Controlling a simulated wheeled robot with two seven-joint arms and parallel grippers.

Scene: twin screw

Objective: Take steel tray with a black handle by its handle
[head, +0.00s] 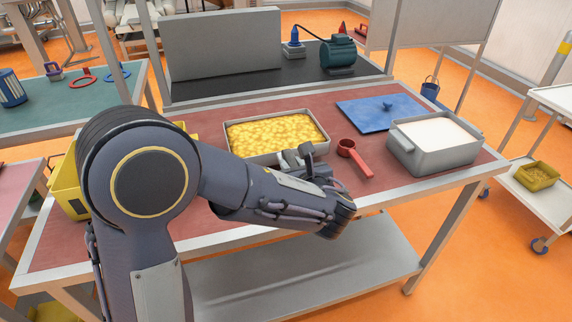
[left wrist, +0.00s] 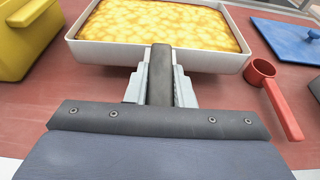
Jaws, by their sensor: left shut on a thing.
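The steel tray (head: 322,148) holds a bumpy yellow filling and sits on the dark red table top. In the left wrist view the tray (left wrist: 215,60) lies straight ahead, with its black handle (left wrist: 160,72) pointing toward me. My left gripper (head: 302,160) is at the tray's near side. In the left wrist view its two grey fingers (left wrist: 160,90) stand on either side of the handle, shut on it. My right gripper is not in view.
A red scoop (head: 356,158) lies just right of the tray. A grey bin (head: 435,160) with white contents and a blue lid (head: 375,115) are farther right. A yellow bin (left wrist: 25,38) stands to the left. A grey upright panel (head: 222,45) stands behind the table.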

